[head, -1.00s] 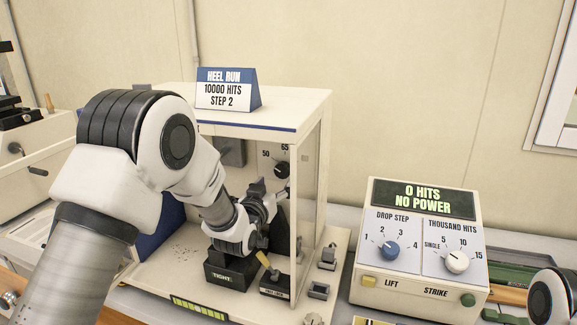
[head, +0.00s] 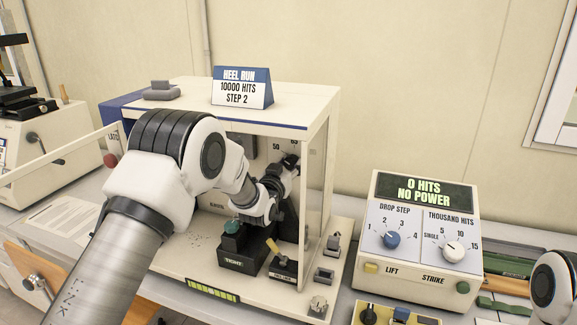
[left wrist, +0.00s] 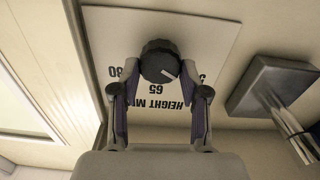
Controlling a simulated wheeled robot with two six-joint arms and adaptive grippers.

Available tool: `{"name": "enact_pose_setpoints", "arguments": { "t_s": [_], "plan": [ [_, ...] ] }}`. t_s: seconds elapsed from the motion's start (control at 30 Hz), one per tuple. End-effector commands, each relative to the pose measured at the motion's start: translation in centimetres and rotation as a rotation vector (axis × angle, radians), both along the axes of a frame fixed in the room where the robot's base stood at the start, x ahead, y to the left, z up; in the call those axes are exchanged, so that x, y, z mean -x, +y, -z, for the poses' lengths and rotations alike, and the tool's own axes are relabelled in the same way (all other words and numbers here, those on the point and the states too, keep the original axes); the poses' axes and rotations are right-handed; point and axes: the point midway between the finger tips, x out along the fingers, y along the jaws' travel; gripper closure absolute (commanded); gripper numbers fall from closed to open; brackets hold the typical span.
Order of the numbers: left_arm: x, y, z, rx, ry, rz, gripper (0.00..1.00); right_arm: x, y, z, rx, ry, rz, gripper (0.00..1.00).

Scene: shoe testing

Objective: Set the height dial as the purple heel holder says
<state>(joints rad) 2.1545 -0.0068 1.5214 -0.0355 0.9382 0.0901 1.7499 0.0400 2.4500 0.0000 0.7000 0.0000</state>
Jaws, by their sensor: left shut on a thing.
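The height dial (left wrist: 160,62) is a dark round knob with a pale pointer on a white plate, inside the white cabinet (head: 322,165). In the left wrist view the plate's print is upside down, with 65 below the dial, 80 at left and a partly hidden number at right. The pointer slants down-right, between 65 and the right number. My left gripper (left wrist: 160,80) is shut on the dial, one finger on each side. In the head view the left gripper (head: 286,170) reaches into the cabinet and hides most of the dial. I cannot make out a purple heel holder.
A black block marked TIGHT (head: 240,251) with a teal knob (head: 232,228) and a yellow-handled lever (head: 272,247) stand below my gripper. The cabinet's clear side panel (head: 315,190) is close on the right. A control box (head: 420,225) reads 0 HITS, NO POWER.

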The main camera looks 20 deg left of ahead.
Motion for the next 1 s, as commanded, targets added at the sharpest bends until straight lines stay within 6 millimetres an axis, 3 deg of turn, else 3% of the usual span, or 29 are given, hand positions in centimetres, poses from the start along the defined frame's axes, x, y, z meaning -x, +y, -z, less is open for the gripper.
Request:
{"name": "enact_pose_setpoints", "arguments": {
  "t_s": [0.47,1.0],
  "plan": [
    [0.0,0.0,0.4,-0.128,-0.005,-0.001,0.9,0.0,0.0,2.3,0.0,0.0,0.0,0.6],
    [0.0,-0.1,0.5,-0.603,-0.025,-0.003,0.9,0.0,0.0,8.3,0.0,0.0,0.0,0.6]
  ]
}}
